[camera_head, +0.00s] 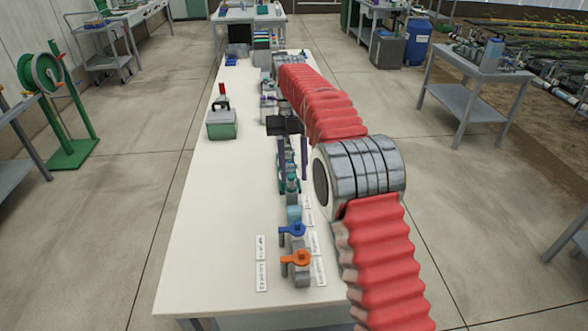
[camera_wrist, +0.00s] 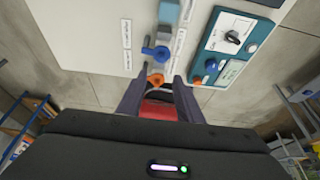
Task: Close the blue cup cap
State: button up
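A blue cap-like part (camera_head: 292,230) with a side arm sits on grey fittings in the line of parts along the table's middle. It also shows in the wrist view (camera_wrist: 158,53), above the fingers. I cannot tell whether it is open or closed. An orange part of similar shape (camera_head: 296,258) sits in front of it. My gripper (camera_head: 294,172) points down over the line, farther back than the blue part. In the wrist view my gripper (camera_wrist: 158,86) has its fingers apart and nothing visibly held between them.
Light blue and teal fittings (camera_head: 293,212) stand just behind the blue part. A panel with knobs (camera_wrist: 232,42) lies to the right in the wrist view. A green box (camera_head: 221,122) stands at the table's left. The table's left front (camera_head: 205,260) is clear.

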jog(key=shift+c, duration=0.5)
jog(key=shift+r, duration=0.15)
jog(key=shift+c, duration=0.8)
jog(key=shift+d+r, duration=0.2)
jog(key=shift+r, duration=0.05)
jog(key=shift+c, duration=0.7)
jog(key=s+d+r+m+t, duration=0.1)
jog(key=r+m, duration=0.1)
jog(key=m, duration=0.1)
jog(key=s+d+r+m, duration=0.2)
jog(key=r+m, duration=0.1)
jog(key=s+d+r+m+t, duration=0.1)
jog(key=s+d+r+m, duration=0.1)
jog(key=m, duration=0.1)
jog(key=shift+r+t+y, duration=0.2)
jog(key=shift+t+y, duration=0.1)
jog(key=shift+y, duration=0.1)
grip_shut()
jog(key=s+d+r+m+t, duration=0.3)
jog(key=s+d+r+m, duration=0.15)
jog(key=s+m, duration=0.45)
jog(key=s+d+f+m+t, duration=0.2)
jog(key=s+d+f+m, duration=0.1)
jog(key=s+m, duration=0.6)
jog(key=s+d+f+m+t, duration=0.2)
jog(key=s+d+f+m, duration=0.2)
jog(key=s+m, duration=0.5)
jog(key=shift+s+d+f+m+t, duration=0.15)
jog(key=shift+s+d+m+t, duration=0.15)
jog(key=shift+m, duration=0.4)
